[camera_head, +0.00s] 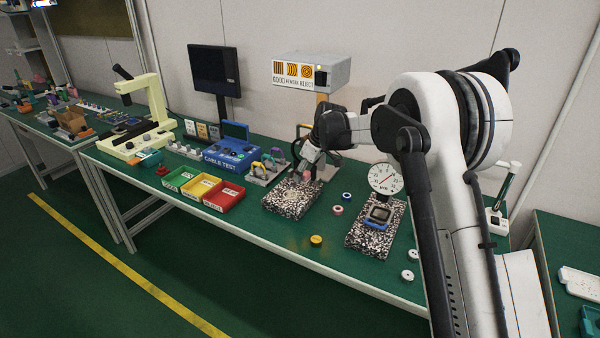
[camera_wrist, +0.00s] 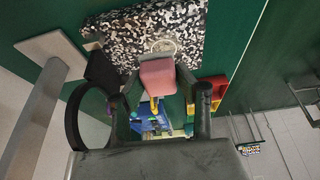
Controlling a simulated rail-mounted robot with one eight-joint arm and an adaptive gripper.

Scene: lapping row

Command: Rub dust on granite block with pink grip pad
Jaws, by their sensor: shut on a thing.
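A speckled black-and-white granite block (camera_head: 288,203) lies flat on the green bench in the head view. It also fills the top of the wrist view (camera_wrist: 130,30). My gripper (camera_head: 307,171) is over this block and shut on the pink grip pad (camera_wrist: 158,77), which sits between the fingertips. The pad also shows as a small pink spot in the head view (camera_head: 306,175). A pale dust patch (camera_wrist: 165,46) lies on the block just beyond the pad in the wrist view. I cannot tell whether the pad touches the block.
A second granite block (camera_head: 365,240) to the right bears a blue-framed device (camera_head: 379,215), with a dial gauge (camera_head: 385,179) behind. Green, yellow and red bins (camera_head: 224,197) stand left of the first block. Small rings and a yellow puck (camera_head: 316,240) lie on otherwise clear bench near the front.

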